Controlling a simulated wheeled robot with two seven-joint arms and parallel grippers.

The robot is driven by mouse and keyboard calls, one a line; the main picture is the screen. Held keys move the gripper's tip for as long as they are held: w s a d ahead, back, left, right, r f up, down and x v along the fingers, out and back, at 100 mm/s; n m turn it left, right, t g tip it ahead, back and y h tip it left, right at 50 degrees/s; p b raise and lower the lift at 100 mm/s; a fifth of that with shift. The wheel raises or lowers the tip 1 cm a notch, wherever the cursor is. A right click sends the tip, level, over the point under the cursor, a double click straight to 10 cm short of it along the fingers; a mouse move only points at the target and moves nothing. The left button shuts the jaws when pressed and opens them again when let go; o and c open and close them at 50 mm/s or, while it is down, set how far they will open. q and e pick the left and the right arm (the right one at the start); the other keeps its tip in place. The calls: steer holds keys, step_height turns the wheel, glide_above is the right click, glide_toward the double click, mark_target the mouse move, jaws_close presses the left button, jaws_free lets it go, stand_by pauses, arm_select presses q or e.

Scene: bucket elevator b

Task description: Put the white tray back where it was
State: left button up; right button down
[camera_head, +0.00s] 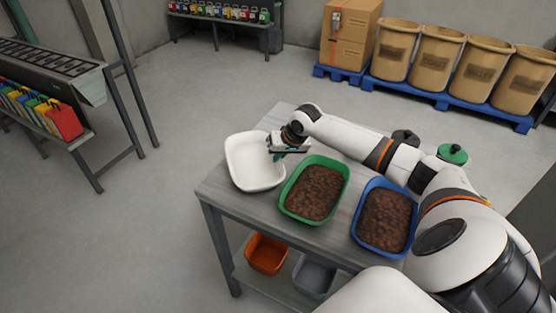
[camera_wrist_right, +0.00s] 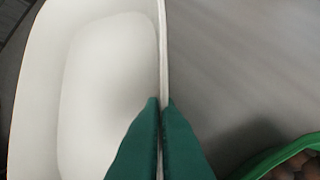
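The white tray (camera_head: 252,172) is empty and rests on the left end of the grey table, beside the green tray; it also fills the left of the right wrist view (camera_wrist_right: 100,90). My right gripper (camera_head: 274,153) is at the tray's right rim. In the right wrist view its green fingers (camera_wrist_right: 160,105) are closed together with the thin rim between them. The tray looks level; whether it touches the tabletop is hard to tell. My left gripper is not in view.
A green tray (camera_head: 315,190) and a blue tray (camera_head: 384,218), both full of brown material, stand to the right on the table (camera_head: 222,196). An orange bin (camera_head: 266,255) and a grey bin (camera_head: 313,275) sit on the shelf below. The floor left of the table is clear.

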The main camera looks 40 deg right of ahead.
steer(key=shift+f, duration=1)
steer(key=c, duration=1.7)
jaws_free()
steer(key=shift+f, duration=0.1)
steer(key=v, duration=1.2)
steer(key=shift+b, duration=0.3)
